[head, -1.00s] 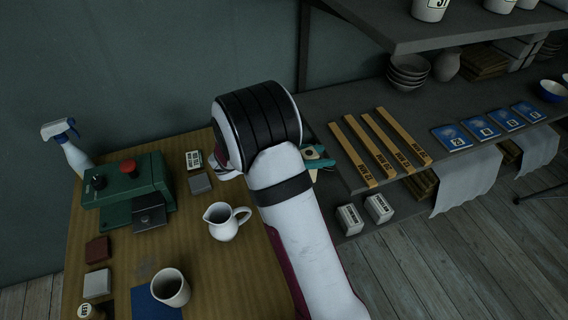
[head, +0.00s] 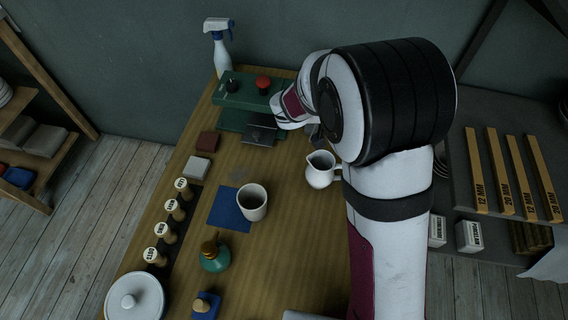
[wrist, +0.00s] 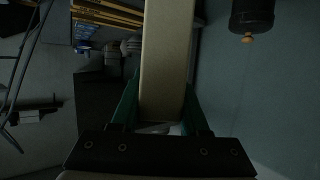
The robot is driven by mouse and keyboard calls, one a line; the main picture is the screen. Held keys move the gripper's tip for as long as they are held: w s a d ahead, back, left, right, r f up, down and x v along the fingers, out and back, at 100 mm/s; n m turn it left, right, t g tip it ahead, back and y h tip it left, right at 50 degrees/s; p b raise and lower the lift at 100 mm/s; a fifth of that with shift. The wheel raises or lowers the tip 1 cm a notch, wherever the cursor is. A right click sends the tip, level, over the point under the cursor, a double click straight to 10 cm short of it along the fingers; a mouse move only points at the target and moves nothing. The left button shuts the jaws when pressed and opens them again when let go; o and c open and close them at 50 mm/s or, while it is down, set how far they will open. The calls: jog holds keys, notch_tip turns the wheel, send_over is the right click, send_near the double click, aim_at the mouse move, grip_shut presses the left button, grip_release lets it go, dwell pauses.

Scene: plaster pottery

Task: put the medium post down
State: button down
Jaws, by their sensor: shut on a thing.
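In the wrist view a plain pale beige post (wrist: 166,60), which I take to be the medium post, stands between the green fingers of my gripper (wrist: 160,112). The gripper is shut on it. The post runs away from the palm and out of the top of the picture. No label shows on its visible face. In the head view my arm covers the gripper and the post, so their place over the table cannot be told. My wrist is near the green machine at the back of the wooden table (head: 150,240).
The green machine (head: 240,92) has a red button. A white pitcher (head: 320,172) stands close by my arm. A spray bottle (head: 220,50) stands behind. A shelf (head: 460,150) is right.

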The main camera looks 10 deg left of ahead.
jog(key=s+a+n+t+y, duration=0.3)
jog(key=a+n+t+y, duration=0.3)
jog(key=a, duration=1.4)
jog(key=shift+n+g, duration=0.5)
jog(key=a+f, duration=0.4)
jog(key=f, duration=0.1)
jog(key=s+a+f, duration=0.1)
jog(key=a+f, duration=0.2)
jog(key=f, duration=0.2)
jog(key=a+f, duration=0.4)
jog(key=f, duration=0.1)
jog(key=shift+s+a+f, duration=0.2)
jog(key=shift+s+a, duration=0.1)
jog(key=shift+a, duration=0.05)
jog(key=shift+f, duration=0.4)
